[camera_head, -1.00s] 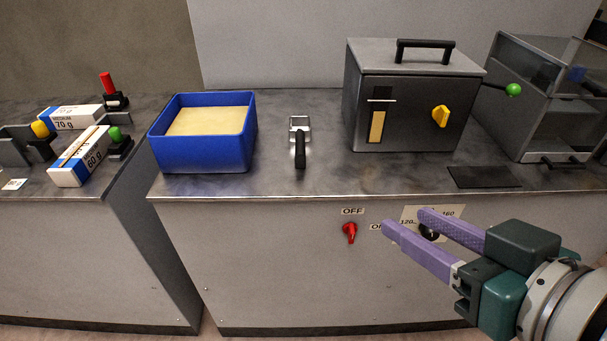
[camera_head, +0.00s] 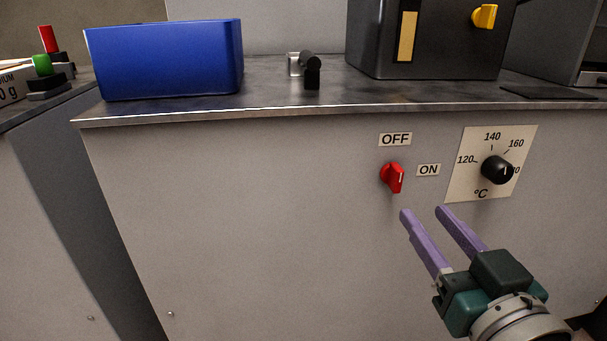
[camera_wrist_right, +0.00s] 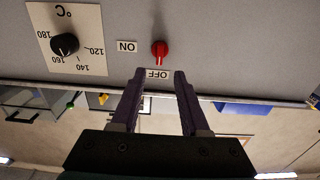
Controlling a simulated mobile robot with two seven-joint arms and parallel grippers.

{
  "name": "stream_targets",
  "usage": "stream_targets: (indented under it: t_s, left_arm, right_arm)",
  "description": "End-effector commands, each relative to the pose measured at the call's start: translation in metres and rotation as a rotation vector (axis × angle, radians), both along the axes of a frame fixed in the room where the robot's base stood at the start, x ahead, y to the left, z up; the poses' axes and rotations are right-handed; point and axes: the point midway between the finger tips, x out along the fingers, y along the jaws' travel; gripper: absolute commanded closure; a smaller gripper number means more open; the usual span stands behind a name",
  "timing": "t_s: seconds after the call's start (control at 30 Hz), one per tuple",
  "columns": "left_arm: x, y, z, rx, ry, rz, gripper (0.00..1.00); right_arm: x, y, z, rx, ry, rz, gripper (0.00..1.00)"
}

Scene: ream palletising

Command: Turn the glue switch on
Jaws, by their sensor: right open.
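The red glue switch (camera_head: 393,178) is a knob on the grey cabinet front, with an OFF label (camera_head: 395,139) above it and an ON label (camera_head: 428,170) to its right. In the right wrist view the red switch (camera_wrist_right: 159,49) lies just beyond and between the open fingertips (camera_wrist_right: 159,73). My left gripper is in neither view.
A black temperature dial (camera_head: 497,170) on a white plate sits right of the switch. Above, the worktop edge (camera_head: 300,111) juts out, carrying a blue bin (camera_head: 165,60), a black-handled tool (camera_head: 311,72) and a dark machine (camera_head: 430,45). The panel left of the switch is clear.

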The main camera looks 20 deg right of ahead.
Motion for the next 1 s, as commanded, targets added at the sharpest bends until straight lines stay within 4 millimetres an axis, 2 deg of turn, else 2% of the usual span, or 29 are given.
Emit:
stream_targets:
  t_s: [0.3,0.5,0.63,0.87,1.0]
  left_arm:
    - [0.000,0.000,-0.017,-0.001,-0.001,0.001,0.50]
    - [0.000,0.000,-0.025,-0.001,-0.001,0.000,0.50]
    - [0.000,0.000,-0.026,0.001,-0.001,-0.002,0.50]
    - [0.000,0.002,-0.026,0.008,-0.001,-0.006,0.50]
    - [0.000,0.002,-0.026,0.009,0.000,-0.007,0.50]
  right_arm:
    - [0.057,-0.013,0.000,0.002,-0.005,0.001,0.55]
    - [0.083,-0.020,0.000,0.001,-0.002,0.001,0.55]
    - [0.090,-0.021,0.001,0.001,0.000,0.002,0.55]
    - [0.090,-0.021,0.002,0.001,0.001,0.002,0.55]
    - [0.090,-0.021,0.002,0.001,0.001,0.003,0.67]
